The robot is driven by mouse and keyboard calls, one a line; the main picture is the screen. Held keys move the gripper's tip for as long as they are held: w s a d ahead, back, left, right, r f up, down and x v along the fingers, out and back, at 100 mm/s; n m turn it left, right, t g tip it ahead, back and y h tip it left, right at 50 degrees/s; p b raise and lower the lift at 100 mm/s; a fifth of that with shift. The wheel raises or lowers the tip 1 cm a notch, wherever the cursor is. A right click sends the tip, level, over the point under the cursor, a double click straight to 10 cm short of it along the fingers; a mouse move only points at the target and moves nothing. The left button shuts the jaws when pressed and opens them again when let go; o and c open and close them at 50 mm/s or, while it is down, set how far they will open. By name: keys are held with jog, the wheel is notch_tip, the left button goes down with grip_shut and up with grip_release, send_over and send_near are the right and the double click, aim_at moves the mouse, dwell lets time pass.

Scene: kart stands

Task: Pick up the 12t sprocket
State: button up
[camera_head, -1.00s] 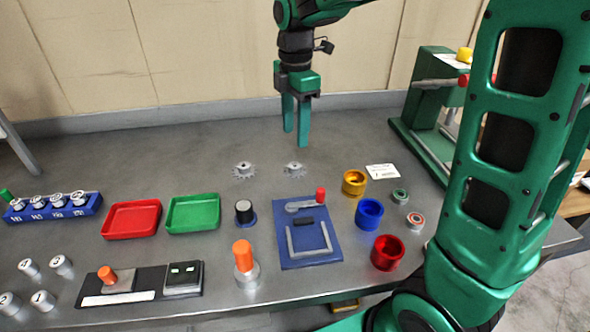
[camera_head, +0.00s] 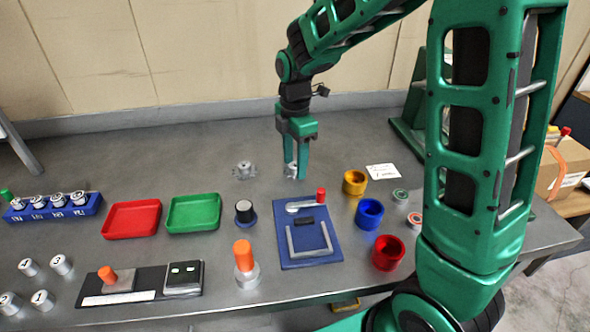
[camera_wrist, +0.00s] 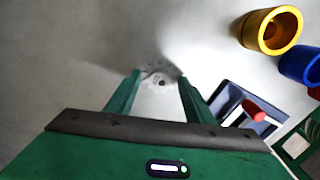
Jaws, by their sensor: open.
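Two small grey toothed sprockets lie on the metal bench. The left sprocket (camera_head: 244,171) is in plain sight. The right sprocket (camera_head: 290,170) is partly hidden by my gripper (camera_head: 296,174). I cannot count the teeth, so I cannot tell which one is the 12t. My gripper is open and points down, its fingertips low at the right sprocket. In the wrist view this sprocket (camera_wrist: 160,78) shows between the fingertips, with its dark centre hole visible. I cannot tell whether the fingers touch it.
Gold (camera_head: 354,182), blue (camera_head: 369,213) and red (camera_head: 388,252) cups stand to the right. A blue plate (camera_head: 312,259) with a red-knobbed lever lies in front. Red (camera_head: 131,218) and green (camera_head: 194,213) trays lie to the left. The bench behind the sprockets is clear.

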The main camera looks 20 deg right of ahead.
grip_shut()
jog(key=shift+r, duration=0.15)
